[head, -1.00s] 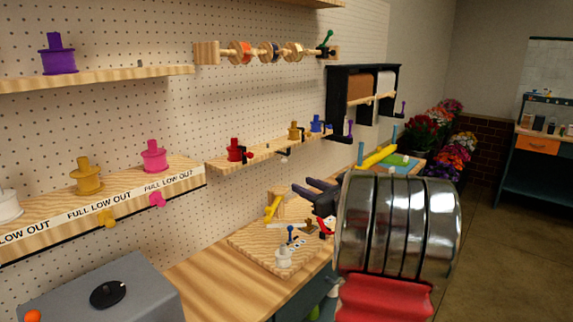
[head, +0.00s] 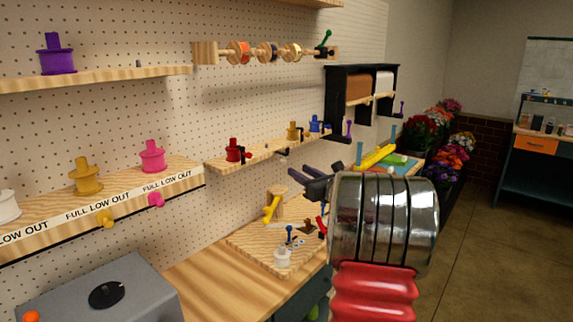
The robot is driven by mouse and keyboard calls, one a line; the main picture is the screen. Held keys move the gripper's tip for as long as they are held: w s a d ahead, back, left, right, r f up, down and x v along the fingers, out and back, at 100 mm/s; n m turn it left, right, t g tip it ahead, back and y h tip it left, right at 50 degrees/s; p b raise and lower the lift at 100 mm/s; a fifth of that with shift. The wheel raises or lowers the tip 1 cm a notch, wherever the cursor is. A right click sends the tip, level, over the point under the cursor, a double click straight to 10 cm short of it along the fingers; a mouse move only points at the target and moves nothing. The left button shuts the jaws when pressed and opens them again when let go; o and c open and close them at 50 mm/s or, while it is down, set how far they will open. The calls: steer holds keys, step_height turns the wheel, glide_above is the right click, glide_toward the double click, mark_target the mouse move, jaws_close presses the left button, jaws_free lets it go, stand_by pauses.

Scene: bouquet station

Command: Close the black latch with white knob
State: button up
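A wooden board (head: 252,243) lies on the bench in the head view. It carries a short white cylinder (head: 282,259), a blue-tipped lever (head: 289,234) and a small dark flat piece (head: 301,230) that may be the black latch. It is too small to tell whether this piece has the white knob or whether it is open or closed. My gripper (head: 291,172) is above and behind the board's right part, pointing left toward the pegboard wall. Its two dark fingers are apart, with nothing seen between them. My metal wrist hides the area to the right.
A yellow lever (head: 271,210) and a red handle (head: 321,226) stand at the board's back and right. A grey box (head: 140,288) stands at front left. Bare bench lies left of the board.

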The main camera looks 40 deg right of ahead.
steer(key=x, duration=0.9)
steer(key=shift+w, duration=0.3)
steer(key=shift+d, duration=0.1)
steer(key=shift+c, duration=0.4)
jaws_close()
